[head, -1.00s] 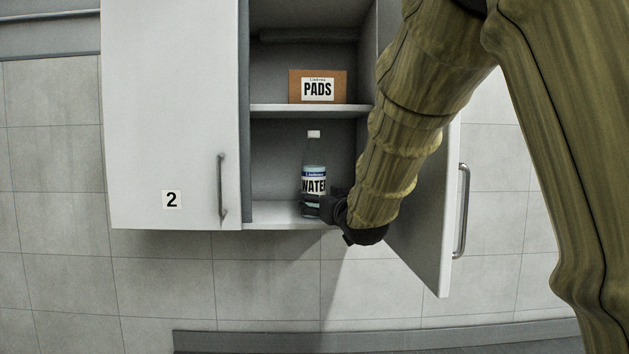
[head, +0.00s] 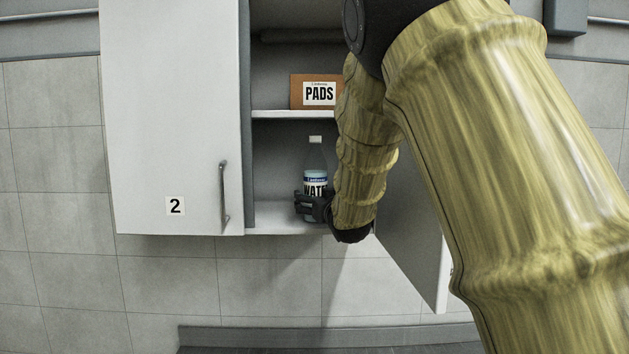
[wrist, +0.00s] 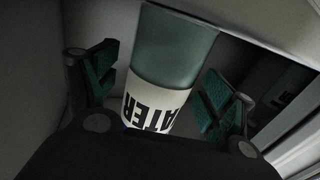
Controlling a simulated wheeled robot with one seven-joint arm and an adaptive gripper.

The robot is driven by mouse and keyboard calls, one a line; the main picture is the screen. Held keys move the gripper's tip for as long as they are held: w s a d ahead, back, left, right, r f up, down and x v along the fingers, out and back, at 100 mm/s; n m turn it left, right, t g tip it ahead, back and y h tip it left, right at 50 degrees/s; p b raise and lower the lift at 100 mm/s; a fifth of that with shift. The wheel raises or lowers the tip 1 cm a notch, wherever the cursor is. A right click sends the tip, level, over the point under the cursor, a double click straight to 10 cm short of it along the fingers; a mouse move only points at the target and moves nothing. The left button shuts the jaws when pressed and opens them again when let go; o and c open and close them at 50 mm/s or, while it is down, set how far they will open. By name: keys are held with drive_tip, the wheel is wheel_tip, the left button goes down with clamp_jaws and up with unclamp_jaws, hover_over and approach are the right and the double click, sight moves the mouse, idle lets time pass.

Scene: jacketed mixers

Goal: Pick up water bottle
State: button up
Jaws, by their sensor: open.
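The water bottle (head: 316,178) stands upright on the lower shelf of the open cabinet. It has a white cap and a label reading WATER, partly hidden by my gripper and arm. My gripper (head: 312,207) is at the lower part of the bottle. In the wrist view the bottle (wrist: 172,50) is between the two green-padded fingers of my gripper (wrist: 165,88).
A brown PADS box (head: 315,92) sits on the upper shelf (head: 290,114). The closed cabinet door marked 2 (head: 170,120) is left of the opening. The open door (head: 415,240) stands on the right, partly behind my arm.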

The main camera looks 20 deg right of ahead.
drive_tip(key=shift+w, duration=0.5)
drive_tip(key=c, duration=1.4)
drive_tip(key=shift+c, duration=1)
drive_tip(key=shift+r, duration=0.1)
